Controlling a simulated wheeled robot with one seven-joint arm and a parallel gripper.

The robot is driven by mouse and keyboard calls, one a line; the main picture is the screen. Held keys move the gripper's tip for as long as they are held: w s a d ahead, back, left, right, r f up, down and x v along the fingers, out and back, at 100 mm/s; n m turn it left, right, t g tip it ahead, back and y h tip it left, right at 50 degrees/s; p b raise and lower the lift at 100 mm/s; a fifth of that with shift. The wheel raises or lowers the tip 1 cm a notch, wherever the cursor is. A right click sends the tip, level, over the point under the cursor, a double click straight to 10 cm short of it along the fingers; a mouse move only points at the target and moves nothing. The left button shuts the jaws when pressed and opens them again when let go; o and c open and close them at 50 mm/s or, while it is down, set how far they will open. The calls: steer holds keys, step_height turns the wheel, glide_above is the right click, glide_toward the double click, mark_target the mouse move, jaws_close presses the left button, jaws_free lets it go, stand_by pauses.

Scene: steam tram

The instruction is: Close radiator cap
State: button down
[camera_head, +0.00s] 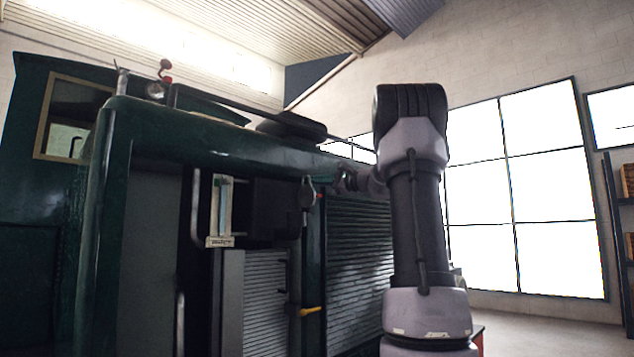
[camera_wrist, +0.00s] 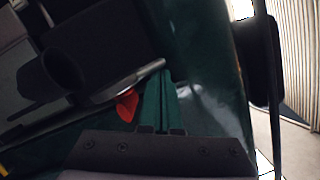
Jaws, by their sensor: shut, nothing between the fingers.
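The radiator cap looks like the small round grey disc (camera_head: 307,192) on the front of the dark green tram, hanging near upright below the top edge. In the wrist view a thin grey edge (camera_wrist: 135,78) with a red piece (camera_wrist: 127,105) beside it may be this cap seen side-on. A dark round opening (camera_wrist: 63,68) on a black block lies left of it. My gripper (camera_wrist: 163,74) shows as two teal fingers shut together and empty, their tips beside the end of the grey edge. I cannot tell whether they touch. In the head view the fingers are too small to make out.
The tram's green body (camera_head: 220,140) fills the left and middle. A black box (camera_head: 275,208), louvred panels (camera_head: 360,235) and a yellow handle (camera_head: 311,311) are on its front. Shelves (camera_head: 618,215) stand far right. Floor right of my arm is clear.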

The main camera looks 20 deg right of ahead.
steer(key=a+n, duration=0.2)
steer(key=shift+s+a+n+g, duration=0.1)
steer(key=shift+s+n+g, duration=0.2)
steer(key=shift+s+g, duration=0.1)
steer(key=a+n, duration=0.1)
steer(key=n, duration=0.1)
steer(key=s+a+f+n+g, duration=0.1)
steer(key=a+n, duration=0.1)
steer(key=a+f+n, duration=0.1)
steer(key=a+n, duration=0.1)
steer(key=shift+s+h, duration=0.3)
steer(key=shift+s, duration=0.1)
steer(key=s+a+f+n+h, duration=0.1)
steer(key=a+f+n+h, duration=0.1)
steer(key=f+n, duration=0.4)
steer(key=shift+s+a+g, duration=0.15)
steer(key=shift+a+g, duration=0.25)
steer(key=shift+a, duration=0.3)
steer(key=shift+f, duration=0.15)
